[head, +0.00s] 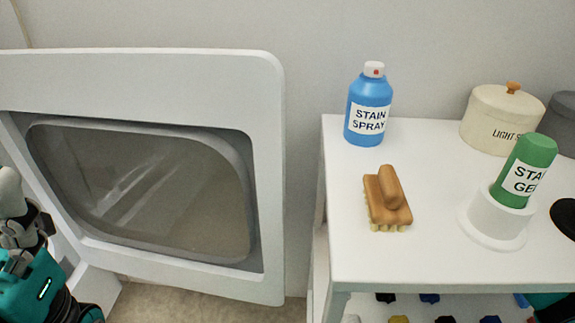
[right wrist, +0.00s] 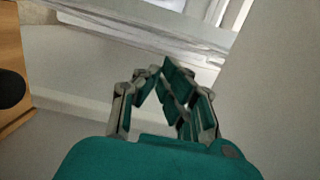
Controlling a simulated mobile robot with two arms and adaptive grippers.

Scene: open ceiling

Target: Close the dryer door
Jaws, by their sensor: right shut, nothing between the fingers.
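The dryer door (head: 268,170) stands open at the left of the head view, a thick white frame around a grey, see-through window (head: 150,190). My right gripper (right wrist: 160,80) is shut and empty in the right wrist view. Its fingertips are close to pale panels and ledges, but I cannot tell whether they touch or which part of the room these are. The dryer's opening is not visible.
A white table (head: 350,240) stands right of the door. It holds a blue stain spray bottle (head: 368,110), a wooden brush (head: 386,200), a green stain gel bottle (head: 525,170) in a white holder (head: 495,222), and a cream canister (head: 500,118). A narrow gap separates door and table.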

